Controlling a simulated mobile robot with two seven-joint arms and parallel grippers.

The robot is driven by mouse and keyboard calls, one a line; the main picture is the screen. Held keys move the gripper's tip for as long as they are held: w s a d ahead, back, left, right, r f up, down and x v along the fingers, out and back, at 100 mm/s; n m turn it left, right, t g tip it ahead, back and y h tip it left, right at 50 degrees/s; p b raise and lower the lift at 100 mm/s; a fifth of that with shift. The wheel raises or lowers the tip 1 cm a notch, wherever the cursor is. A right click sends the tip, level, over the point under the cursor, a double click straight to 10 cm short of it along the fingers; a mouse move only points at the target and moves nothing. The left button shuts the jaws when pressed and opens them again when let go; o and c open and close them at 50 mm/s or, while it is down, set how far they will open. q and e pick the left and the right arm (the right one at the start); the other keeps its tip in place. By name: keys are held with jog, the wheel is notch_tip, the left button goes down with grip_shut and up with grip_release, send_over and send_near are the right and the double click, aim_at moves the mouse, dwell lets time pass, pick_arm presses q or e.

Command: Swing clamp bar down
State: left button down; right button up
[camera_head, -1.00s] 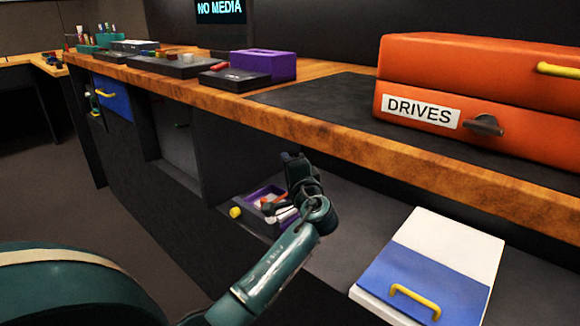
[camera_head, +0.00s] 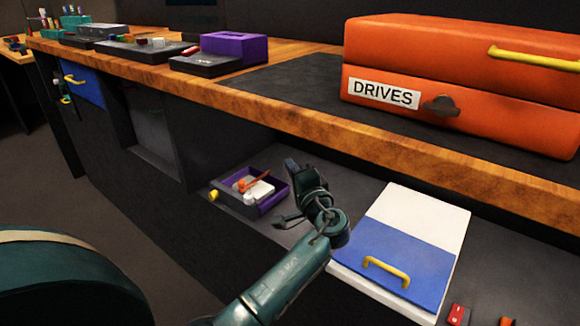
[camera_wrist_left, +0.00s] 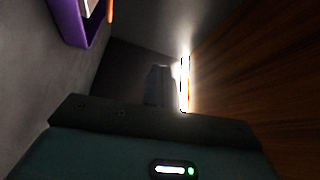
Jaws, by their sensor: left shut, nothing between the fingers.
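I cannot make out a clamp bar for certain in either view. An orange case (camera_head: 460,85) marked DRIVES stands on the bench top, with a dark latch-like knob (camera_head: 441,106) on its front. My left gripper (camera_head: 303,184) is below the bench edge, over the lower shelf, between the purple-lined tray and the blue-and-white box. It is well apart from the orange case. It is shut and empty; its fingertips are hard to make out in the head view. The left wrist view is dark and shows the gripper's body (camera_wrist_left: 150,125). My right gripper is not in view.
The wooden bench edge (camera_head: 330,138) overhangs the lower shelf. The purple-lined tray (camera_head: 262,209) holds small items. A blue-and-white box (camera_head: 400,262) with a yellow handle lies right of my arm. A purple box (camera_head: 235,46) stands on the bench, with dark mat bare between it and the case.

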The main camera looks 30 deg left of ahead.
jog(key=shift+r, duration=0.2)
